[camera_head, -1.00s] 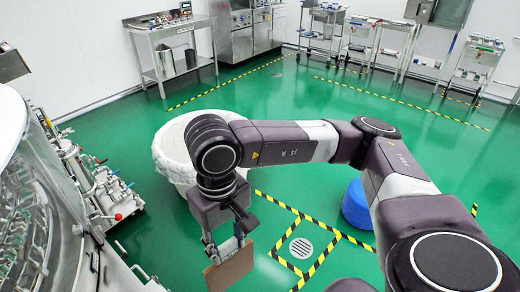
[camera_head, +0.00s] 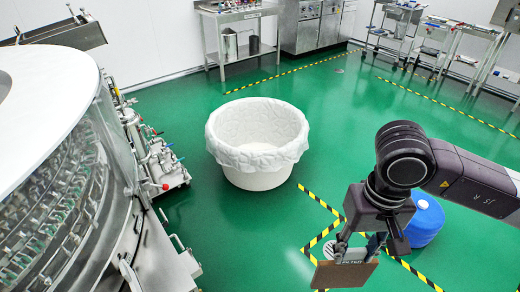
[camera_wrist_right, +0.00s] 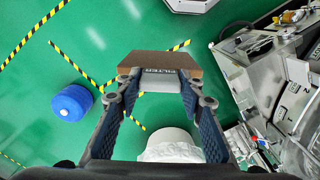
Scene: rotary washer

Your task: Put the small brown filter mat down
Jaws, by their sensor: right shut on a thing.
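The small brown filter mat (camera_head: 343,274) hangs below my right gripper (camera_head: 366,252) in the head view, above the green floor. It has a pale strip marked FILTER along its upper edge. In the right wrist view the brown mat (camera_wrist_right: 176,64) sits at the fingertips of my right gripper (camera_wrist_right: 160,88), which is shut on its pale edge. My left gripper is in neither view.
A white lined tub (camera_head: 258,180) stands on the floor, left of the held mat. A blue drum (camera_head: 424,222) is at the right, behind my right arm. The steel rotary washer (camera_head: 75,165) fills the left side. Steel tables (camera_head: 235,10) line the back wall. Open floor lies between.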

